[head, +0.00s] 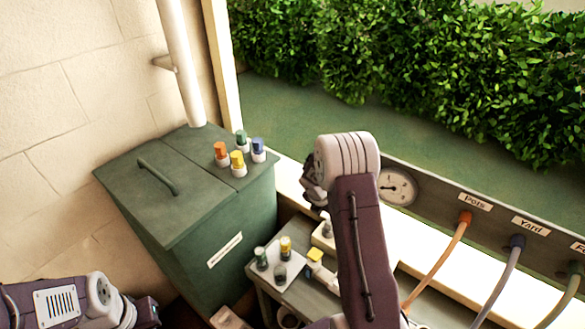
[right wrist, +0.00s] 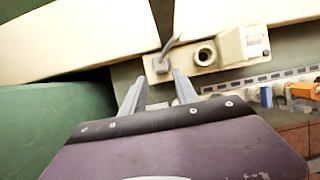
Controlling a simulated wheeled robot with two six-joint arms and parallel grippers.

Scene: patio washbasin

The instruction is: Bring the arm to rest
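My right arm (head: 360,240) rises through the middle of the head view, bent at a pale ribbed joint, and hides most of its gripper there. In the right wrist view my right gripper (right wrist: 160,80) has its two fingers apart with nothing between them. It is above a cream fixture (right wrist: 165,66) with a grey lever and a round socket. The fingertips look close to its near edge, but I cannot tell whether they touch. My left arm (head: 75,303) lies low at the lower left of the head view; its fingers cannot be made out.
A green lidded bin (head: 215,235) stands left, with several coloured-capped bottles on top. A small tray (head: 270,282) with bottles sits on the grey bench beside my right arm. A panel (head: 440,200) with a gauge and labelled hoses runs along the right. The hedge is behind.

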